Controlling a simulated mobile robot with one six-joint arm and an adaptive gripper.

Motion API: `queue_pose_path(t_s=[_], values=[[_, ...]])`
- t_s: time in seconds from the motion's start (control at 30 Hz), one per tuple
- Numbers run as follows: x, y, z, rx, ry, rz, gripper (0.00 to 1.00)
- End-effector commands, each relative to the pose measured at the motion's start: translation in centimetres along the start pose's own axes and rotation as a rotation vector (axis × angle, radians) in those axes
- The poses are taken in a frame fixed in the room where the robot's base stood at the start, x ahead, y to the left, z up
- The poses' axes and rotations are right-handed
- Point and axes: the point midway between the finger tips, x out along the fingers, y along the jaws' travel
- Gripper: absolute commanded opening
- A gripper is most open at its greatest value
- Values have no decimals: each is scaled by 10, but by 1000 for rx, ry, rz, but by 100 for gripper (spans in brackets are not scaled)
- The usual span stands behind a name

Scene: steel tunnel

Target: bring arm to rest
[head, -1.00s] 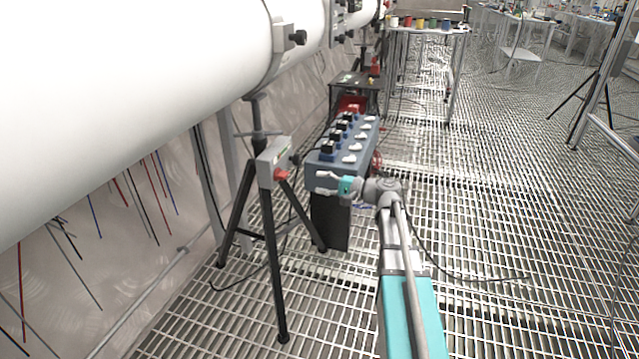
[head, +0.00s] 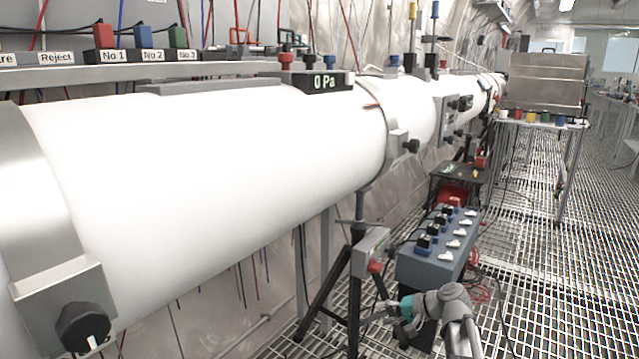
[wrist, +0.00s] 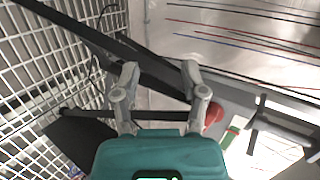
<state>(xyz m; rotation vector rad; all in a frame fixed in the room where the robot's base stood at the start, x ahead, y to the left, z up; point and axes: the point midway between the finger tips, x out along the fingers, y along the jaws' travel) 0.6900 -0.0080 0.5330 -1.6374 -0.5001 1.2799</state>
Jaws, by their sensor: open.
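My gripper (head: 384,309) is low in the head view, in front of the blue-grey socket box and beside the black tripod. My arm reaches it from the bottom edge. In the wrist view, my gripper (wrist: 157,80) has its two grey fingers apart with nothing between them. Behind the fingers is a black tripod leg (wrist: 75,28), and a red knob (wrist: 213,113) is just right of the right finger. I cannot tell the exact gap between the fingers and the tripod.
A large white tube (head: 230,150) runs along the left, held on the black tripod (head: 356,290). The socket box (head: 440,262) stands close behind my gripper. A table (head: 545,124) with coloured pots is further back. Open grating floor (head: 560,270) lies to the right.

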Motion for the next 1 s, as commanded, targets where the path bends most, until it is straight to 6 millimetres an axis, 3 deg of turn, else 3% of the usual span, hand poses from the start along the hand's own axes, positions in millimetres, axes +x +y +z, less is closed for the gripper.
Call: queue_pose_path(t_s=[0.03,0.27,0.5,1.0], values=[[1,-4,15,-24,-18,58,56],[6,10,63,-138,-90,345,56],[-9,23,104,-258,-156,639,56],[-45,29,140,-398,-215,985,56]])
